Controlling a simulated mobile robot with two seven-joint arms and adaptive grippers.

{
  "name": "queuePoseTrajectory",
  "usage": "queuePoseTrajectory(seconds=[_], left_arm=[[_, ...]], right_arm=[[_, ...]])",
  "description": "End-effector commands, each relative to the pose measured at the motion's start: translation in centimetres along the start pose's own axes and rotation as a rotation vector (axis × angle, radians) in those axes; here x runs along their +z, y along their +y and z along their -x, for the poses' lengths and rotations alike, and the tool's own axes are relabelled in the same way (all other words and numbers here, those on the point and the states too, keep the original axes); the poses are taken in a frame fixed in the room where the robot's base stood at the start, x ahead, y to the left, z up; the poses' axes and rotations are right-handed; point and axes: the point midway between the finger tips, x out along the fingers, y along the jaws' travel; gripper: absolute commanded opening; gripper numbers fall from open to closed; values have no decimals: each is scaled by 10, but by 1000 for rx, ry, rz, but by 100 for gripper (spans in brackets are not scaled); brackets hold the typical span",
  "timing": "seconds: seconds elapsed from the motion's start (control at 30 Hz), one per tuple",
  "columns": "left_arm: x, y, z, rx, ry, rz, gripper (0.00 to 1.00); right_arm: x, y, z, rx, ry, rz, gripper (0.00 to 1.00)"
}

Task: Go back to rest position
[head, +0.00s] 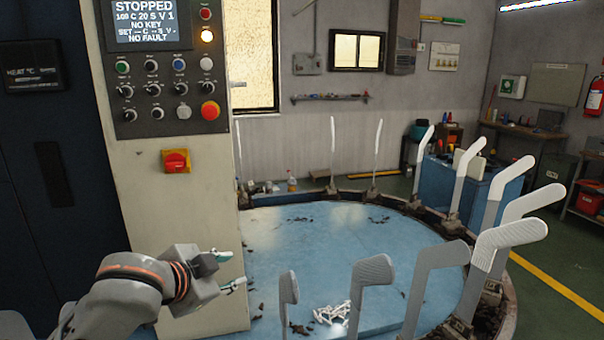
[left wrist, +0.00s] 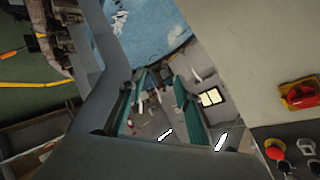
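My left gripper (head: 237,268) reaches in from the lower left, in front of the cream control column (head: 165,200). Its two fingers are apart with nothing between them. In the left wrist view the teal fingers with white tips (left wrist: 192,138) also show a gap, with the room beyond. The gripper is left of the blue round table (head: 330,245) and appears apart from the sock boards. My right gripper is in neither view.
Upright foot-shaped boards (head: 510,235) ring the table, some pale, some grey. A pile of small white pieces (head: 332,313) lies on it. The control panel (head: 165,85) has knobs, a red button (head: 210,110) and a screen reading STOPPED. A red switch (head: 177,161) sits below.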

Motion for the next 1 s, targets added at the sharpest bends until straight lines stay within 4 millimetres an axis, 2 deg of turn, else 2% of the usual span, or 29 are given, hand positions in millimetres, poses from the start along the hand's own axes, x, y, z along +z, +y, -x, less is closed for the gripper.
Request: queuePoseTrajectory(seconds=[0.03,0.2,0.37,0.5,0.67,0.8,0.9,1.0], left_arm=[[12,21,-13,32,6,59,33],[49,75,-46,79,42,242,33],[94,126,-65,89,53,396,33],[140,172,-72,73,46,508,33],[200,229,-64,38,18,602,33],[250,278,-44,1,-15,655,33],[278,307,-26,-19,-36,673,33],[296,327,-11,-34,-50,678,33]], right_arm=[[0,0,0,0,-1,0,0],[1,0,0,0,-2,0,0],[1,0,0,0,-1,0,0],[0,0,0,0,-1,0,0],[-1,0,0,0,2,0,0],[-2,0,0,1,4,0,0],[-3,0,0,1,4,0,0],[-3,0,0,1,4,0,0]])
